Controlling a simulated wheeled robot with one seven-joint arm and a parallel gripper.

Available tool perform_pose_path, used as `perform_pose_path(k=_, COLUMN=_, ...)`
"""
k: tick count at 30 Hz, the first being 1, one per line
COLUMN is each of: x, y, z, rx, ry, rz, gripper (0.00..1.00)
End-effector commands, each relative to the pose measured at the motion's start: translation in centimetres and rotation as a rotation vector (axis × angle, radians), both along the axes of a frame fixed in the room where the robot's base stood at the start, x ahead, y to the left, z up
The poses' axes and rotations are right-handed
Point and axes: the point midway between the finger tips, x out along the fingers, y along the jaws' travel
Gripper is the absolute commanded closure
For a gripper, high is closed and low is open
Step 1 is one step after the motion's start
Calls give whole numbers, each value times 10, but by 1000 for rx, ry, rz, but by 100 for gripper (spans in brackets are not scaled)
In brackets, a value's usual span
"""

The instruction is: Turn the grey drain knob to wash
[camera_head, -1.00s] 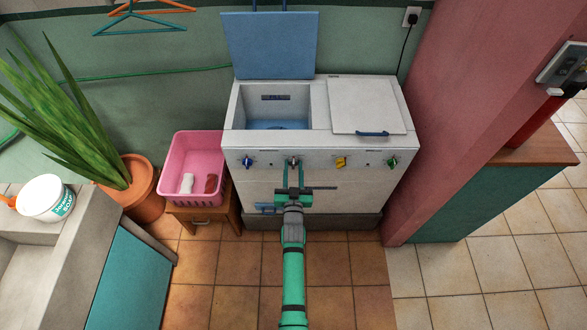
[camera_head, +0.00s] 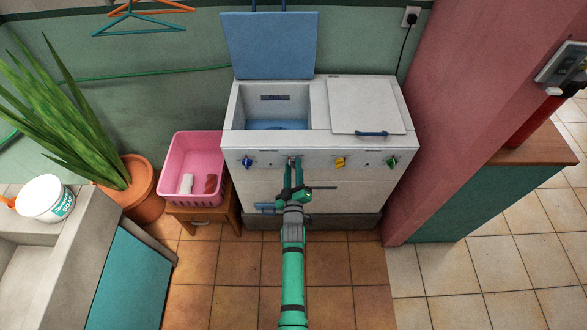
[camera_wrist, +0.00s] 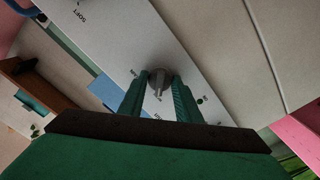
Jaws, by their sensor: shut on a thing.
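The grey drain knob (camera_wrist: 159,78) is on the white front panel of the washing machine (camera_head: 370,158). In the wrist view it sits between my two green fingertips, with its pointer ridge facing down the picture. My gripper (camera_wrist: 158,92) is shut on the knob, one finger on each side. In the head view my gripper (camera_head: 294,163) reaches the panel from below and its fingers largely hide the knob. Small labels surround the knob, but most are too small or too covered to read.
A blue knob (camera_head: 247,162) is to the left, a yellow knob (camera_head: 341,162) and a green knob (camera_head: 392,162) to the right. The blue lid (camera_head: 270,45) stands open over the tub. A pink basket (camera_head: 193,155) stands close on the left, a pink pillar (camera_head: 455,110) on the right.

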Motion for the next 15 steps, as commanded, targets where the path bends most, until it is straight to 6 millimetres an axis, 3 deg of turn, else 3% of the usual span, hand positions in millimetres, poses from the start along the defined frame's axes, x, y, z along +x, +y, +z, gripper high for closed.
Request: perform_pose_path(k=15, x=0, y=0, z=-2, rx=-66, ry=6, rz=0, gripper=92)
